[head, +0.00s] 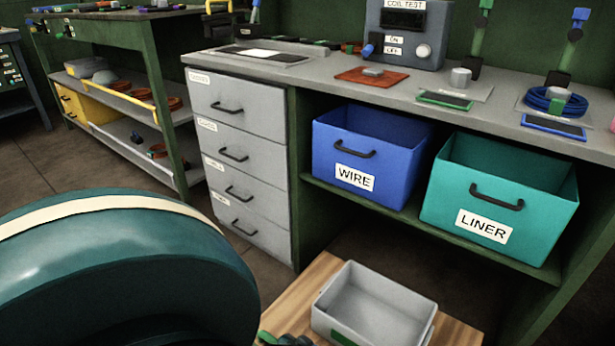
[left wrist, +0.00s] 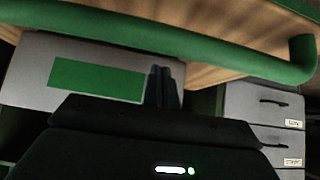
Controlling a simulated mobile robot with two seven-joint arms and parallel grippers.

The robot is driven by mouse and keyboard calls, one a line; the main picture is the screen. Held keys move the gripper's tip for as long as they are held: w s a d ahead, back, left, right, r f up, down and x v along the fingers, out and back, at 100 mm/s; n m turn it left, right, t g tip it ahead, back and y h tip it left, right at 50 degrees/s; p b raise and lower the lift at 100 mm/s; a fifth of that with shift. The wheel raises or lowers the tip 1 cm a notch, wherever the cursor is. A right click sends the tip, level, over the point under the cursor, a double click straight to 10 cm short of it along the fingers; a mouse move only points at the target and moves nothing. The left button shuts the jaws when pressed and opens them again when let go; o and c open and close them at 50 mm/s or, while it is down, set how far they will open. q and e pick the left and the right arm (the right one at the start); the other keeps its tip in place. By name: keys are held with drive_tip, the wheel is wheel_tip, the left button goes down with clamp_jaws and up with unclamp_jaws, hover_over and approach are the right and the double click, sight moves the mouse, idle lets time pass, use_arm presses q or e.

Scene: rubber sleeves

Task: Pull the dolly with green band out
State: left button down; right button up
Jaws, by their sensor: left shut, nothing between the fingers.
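The dolly has a light wooden deck (head: 290,305) at the bottom of the head view, cut off by the frame edge. A grey open bin (head: 345,310) stands on it, with a green patch (head: 343,338) on its near side. In the left wrist view, which looks upside down, the wooden deck (left wrist: 215,28), a thick green bar (left wrist: 150,35) and the grey bin side with its green patch (left wrist: 95,80) show. My left gripper (left wrist: 165,85) is shut and empty, its fingertips by the green patch and bar; whether they touch is unclear. My right gripper is not in view.
Above the dolly is a bench with a blue WIRE bin (head: 350,190) and a teal LINER bin (head: 535,225) on its lower shelf. A grey drawer unit (head: 240,110) stands to their left. Open floor (head: 35,170) lies at the far left, near a green shelf rack (head: 165,95).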

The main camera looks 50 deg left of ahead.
use_arm(q)
drive_tip(key=shift+w+r+p, duration=0.1)
drive_tip(key=shift+r+p, duration=0.7)
drive_tip(key=shift+r, duration=0.05)
drive_tip(key=p+v, duration=0.4)
drive_tip(key=v, duration=0.4)
drive_tip(key=shift+s, duration=0.25)
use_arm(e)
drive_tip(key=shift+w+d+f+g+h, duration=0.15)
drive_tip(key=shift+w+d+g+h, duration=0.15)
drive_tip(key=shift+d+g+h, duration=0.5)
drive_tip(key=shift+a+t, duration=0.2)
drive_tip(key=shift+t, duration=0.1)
